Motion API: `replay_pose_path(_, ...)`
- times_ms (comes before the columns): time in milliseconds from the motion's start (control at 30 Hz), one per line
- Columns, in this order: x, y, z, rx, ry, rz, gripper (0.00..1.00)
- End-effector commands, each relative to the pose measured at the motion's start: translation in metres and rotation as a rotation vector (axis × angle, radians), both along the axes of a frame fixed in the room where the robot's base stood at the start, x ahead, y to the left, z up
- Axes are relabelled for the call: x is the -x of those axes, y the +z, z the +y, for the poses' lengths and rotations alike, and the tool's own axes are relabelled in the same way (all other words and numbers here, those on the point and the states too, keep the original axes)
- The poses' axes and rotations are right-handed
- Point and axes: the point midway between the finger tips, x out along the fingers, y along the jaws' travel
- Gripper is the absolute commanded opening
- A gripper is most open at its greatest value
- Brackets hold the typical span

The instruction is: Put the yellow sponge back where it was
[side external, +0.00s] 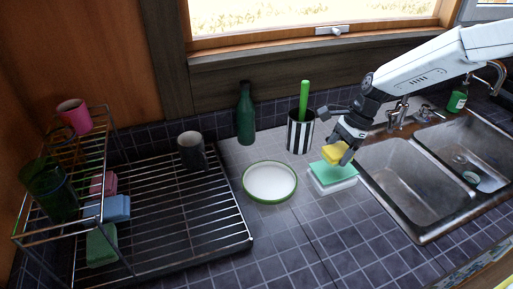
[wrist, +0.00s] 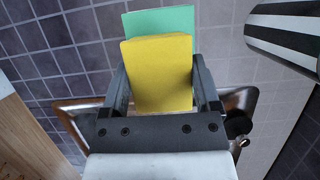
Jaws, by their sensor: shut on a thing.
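My gripper (side external: 345,150) is shut on the yellow sponge (side external: 336,153). In the wrist view the yellow sponge (wrist: 158,75) sits between the two fingers of my gripper (wrist: 160,85). A green sponge (side external: 325,176) lies on a white block or holder (side external: 335,187) on the counter, left of the sinks. The yellow sponge is just above the green one; I cannot tell whether they touch. In the wrist view the green sponge (wrist: 160,20) shows behind the yellow one and is partly hidden by it.
A striped cup (side external: 300,133) with a green stick stands behind, and a green bottle (side external: 245,115) is left of it. A white plate (side external: 270,181) lies left. A dish rack (side external: 160,215) holds a mug (side external: 191,150) and sponges. The sink (side external: 400,180) is right. The front counter is clear.

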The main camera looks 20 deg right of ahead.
Motion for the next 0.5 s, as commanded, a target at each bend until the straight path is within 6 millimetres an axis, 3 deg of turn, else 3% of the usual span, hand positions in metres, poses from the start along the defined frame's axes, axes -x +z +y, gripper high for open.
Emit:
replay_pose_path(200,0.0,-0.025,0.0,0.0,0.001,0.003,0.32)
replay_pose_path(500,0.0,-0.03,0.0,0.0,0.001,0.001,0.32)
